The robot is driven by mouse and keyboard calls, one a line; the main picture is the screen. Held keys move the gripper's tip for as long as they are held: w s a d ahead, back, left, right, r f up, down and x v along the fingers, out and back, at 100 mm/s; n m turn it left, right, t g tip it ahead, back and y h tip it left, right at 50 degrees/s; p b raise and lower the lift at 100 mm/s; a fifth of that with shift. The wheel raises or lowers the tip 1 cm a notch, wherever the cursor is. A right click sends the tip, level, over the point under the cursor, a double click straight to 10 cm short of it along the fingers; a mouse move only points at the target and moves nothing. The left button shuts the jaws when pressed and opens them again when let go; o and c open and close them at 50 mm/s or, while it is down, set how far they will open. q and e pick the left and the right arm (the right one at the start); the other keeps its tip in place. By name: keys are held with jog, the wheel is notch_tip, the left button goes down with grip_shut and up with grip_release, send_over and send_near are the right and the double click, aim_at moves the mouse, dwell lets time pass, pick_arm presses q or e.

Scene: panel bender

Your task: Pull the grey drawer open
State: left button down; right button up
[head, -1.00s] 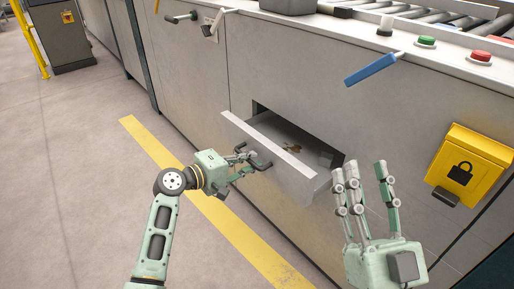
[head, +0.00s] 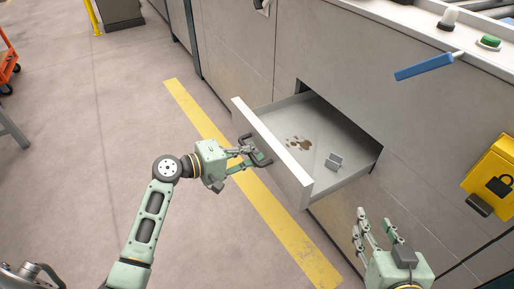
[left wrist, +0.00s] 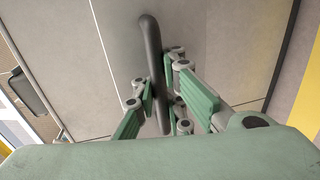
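The grey drawer (head: 327,125) stands well out of the grey machine front, so its inside shows in the head view. My left gripper (head: 252,155) is at the dark bar handle (head: 264,158) on the drawer's front. In the left wrist view the green finger pads lie on both sides of the dark handle (left wrist: 151,45), closed around it; the exact contact is partly hidden. My right gripper (head: 375,228) is open and empty, to the right of the drawer in the head view, with its fingers pointing up.
A yellow lock box (head: 492,175) is at the right. The floor with its yellow stripe (head: 200,117) is clear.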

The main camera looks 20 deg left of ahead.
pick_arm(q)
jog(key=shift+w+r, duration=0.1)
jog(key=shift+r, duration=0.05)
jog(key=c, duration=1.8)
grip_release()
jog(key=v, duration=1.2)
jog(key=shift+a, duration=0.1)
